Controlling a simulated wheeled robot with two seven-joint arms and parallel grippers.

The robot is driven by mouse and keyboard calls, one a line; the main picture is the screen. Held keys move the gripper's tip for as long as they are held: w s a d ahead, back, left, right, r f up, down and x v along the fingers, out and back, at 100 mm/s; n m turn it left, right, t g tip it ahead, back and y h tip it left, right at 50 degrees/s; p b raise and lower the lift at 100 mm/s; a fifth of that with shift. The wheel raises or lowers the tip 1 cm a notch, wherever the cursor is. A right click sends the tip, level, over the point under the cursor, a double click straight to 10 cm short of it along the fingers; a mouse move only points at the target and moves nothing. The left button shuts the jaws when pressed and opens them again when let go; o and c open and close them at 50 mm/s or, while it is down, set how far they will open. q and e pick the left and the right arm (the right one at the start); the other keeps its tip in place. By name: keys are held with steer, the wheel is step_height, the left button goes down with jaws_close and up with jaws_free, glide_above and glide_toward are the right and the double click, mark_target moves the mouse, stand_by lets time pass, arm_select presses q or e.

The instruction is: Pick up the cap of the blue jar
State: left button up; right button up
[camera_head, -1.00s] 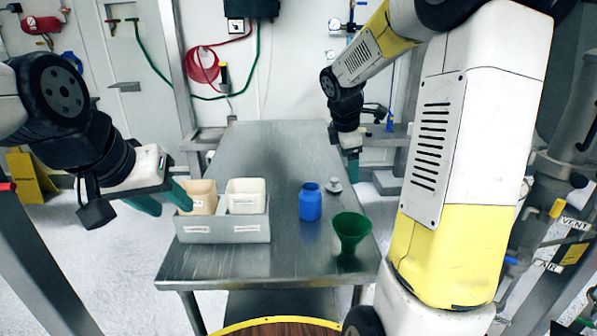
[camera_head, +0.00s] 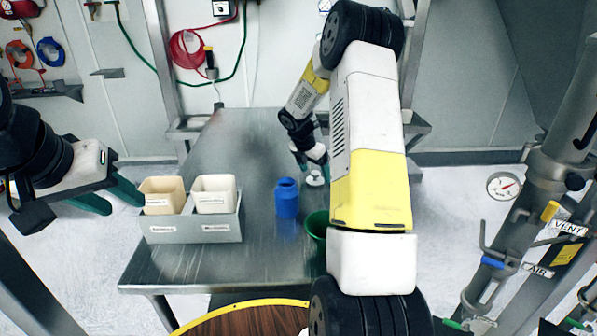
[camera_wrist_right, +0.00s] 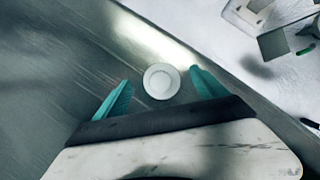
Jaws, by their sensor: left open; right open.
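The blue jar (camera_head: 287,202) stands upright on the metal table. A small round whitish cap (camera_head: 315,179) lies on the table just behind and to the right of it. It also shows as a white disc in the right wrist view (camera_wrist_right: 161,81). My right gripper (camera_head: 313,164) is open at the cap, its teal fingers pointing down. In the right wrist view the cap appears between the two fingertips, apart from both; the exact height gap is unclear. My left gripper (camera_head: 125,205) is open and empty, left of the table.
A green funnel (camera_head: 317,224) stands in front of the jar, partly hidden by my right arm. A grey tray (camera_head: 190,232) with a tan bin (camera_head: 163,196) and a white bin (camera_head: 214,195) sits at the left. The table's right edge runs close to the cap. The table's back is clear.

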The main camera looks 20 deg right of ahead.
steer(key=shift+x, duration=0.85)
steer(key=c, duration=1.4)
steer(key=shift+r, duration=0.15)
